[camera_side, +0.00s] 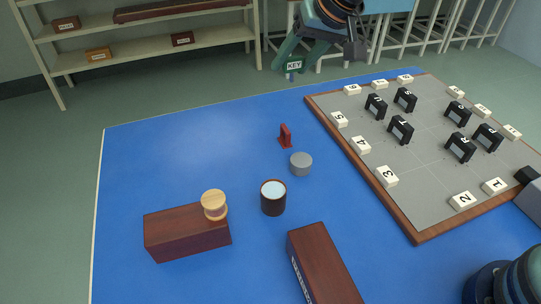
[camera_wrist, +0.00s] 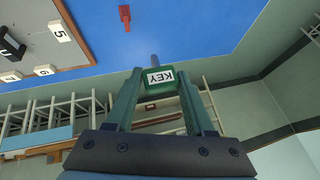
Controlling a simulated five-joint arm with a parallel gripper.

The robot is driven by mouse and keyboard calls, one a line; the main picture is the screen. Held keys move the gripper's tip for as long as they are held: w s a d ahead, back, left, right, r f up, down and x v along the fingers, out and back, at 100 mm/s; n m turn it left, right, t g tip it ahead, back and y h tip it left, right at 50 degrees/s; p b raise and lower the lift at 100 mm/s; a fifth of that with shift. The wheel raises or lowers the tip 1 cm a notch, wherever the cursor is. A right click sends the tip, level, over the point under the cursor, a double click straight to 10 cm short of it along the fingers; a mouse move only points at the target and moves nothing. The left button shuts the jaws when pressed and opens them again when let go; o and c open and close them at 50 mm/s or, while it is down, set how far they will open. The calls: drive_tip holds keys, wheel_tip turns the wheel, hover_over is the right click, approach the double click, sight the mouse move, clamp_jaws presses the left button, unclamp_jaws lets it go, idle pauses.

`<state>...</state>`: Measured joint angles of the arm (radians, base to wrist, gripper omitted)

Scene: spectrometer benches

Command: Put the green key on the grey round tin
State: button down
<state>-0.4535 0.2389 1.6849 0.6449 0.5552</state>
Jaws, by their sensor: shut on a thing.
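The green key (camera_side: 294,66) has a white label reading KEY. My gripper (camera_side: 292,64) is shut on it and holds it high, near the far edge of the blue table in the side view. The key also shows in the wrist view (camera_wrist: 160,78), between the two green fingers, with a short grey-blue shaft beyond it. The grey round tin (camera_side: 301,163) stands on the blue table, well below and nearer than the key in the side view. Its top looks bare. I cannot make out the tin in the wrist view.
A red stand (camera_side: 286,136) is just behind the tin. A dark cup (camera_side: 273,198) is in front. A wooden block (camera_side: 187,232) stands left, a round wooden piece (camera_side: 214,204) by it. A grey board (camera_side: 420,185) with black pieces is right. The table's left part is clear.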

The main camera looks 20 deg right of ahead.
drive_tip(key=s+d, duration=0.2)
approach(302, 159)
drive_tip(key=w+f, duration=0.1)
drive_tip(key=w+a+f, duration=0.1)
drive_tip(key=w, duration=0.1)
drive_tip(key=w+a+f, duration=0.1)
drive_tip(key=shift+w+a+f, duration=0.15)
drive_tip(key=shift+w+f, duration=0.25)
drive_tip(key=shift+c, duration=1.3)
unclamp_jaws()
drive_tip(key=shift+f, duration=0.1)
